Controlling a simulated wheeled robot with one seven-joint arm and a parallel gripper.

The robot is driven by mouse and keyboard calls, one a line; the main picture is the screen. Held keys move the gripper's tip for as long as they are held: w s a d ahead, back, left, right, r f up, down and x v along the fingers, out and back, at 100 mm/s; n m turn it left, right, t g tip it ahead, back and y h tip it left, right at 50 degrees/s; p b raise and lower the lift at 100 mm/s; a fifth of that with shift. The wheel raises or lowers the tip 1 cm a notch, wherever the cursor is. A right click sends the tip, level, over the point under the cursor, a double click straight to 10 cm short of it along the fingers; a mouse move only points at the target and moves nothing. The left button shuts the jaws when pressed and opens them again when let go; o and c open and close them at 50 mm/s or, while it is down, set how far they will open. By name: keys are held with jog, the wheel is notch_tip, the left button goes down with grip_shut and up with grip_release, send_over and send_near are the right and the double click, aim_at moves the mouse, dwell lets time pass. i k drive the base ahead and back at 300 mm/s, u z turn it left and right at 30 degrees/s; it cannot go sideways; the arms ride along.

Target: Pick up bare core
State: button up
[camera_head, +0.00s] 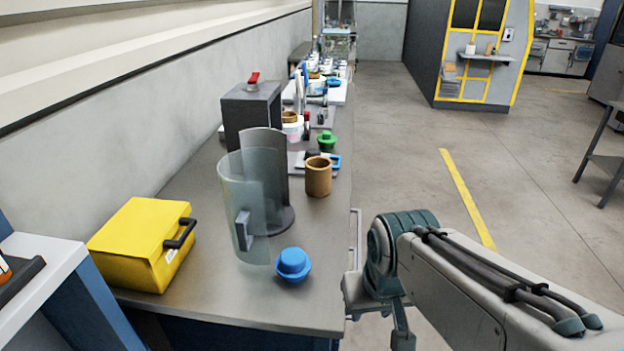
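A bare core, a brown hollow cardboard-like cylinder (318,178), stands upright on the grey bench in the head camera view. It is near the bench's right edge, just behind and right of a clear curved guard (243,205). Its open top faces up and nothing touches it that I can see. Another brown ring-like piece (290,117) sits farther back and is partly hidden. My arm reaches in from the lower right, beside the bench. I cannot make out my gripper's fingers in this view.
A yellow case (142,245) with a black handle and a blue knobbed cap (293,264) are on the near bench (215,285). A dark box with a red lever (252,112) and a green knobbed piece (326,141) stand behind. Open floor lies to the right.

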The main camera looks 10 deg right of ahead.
aim_at(318, 177)
jog(key=z, duration=0.05)
jog(key=k, duration=0.15)
jog(key=z, duration=1.2)
jog(key=i, duration=2.7)
jog(key=u, duration=3.25)
jog(key=i, duration=0.5)
jog(key=z, duration=0.1)
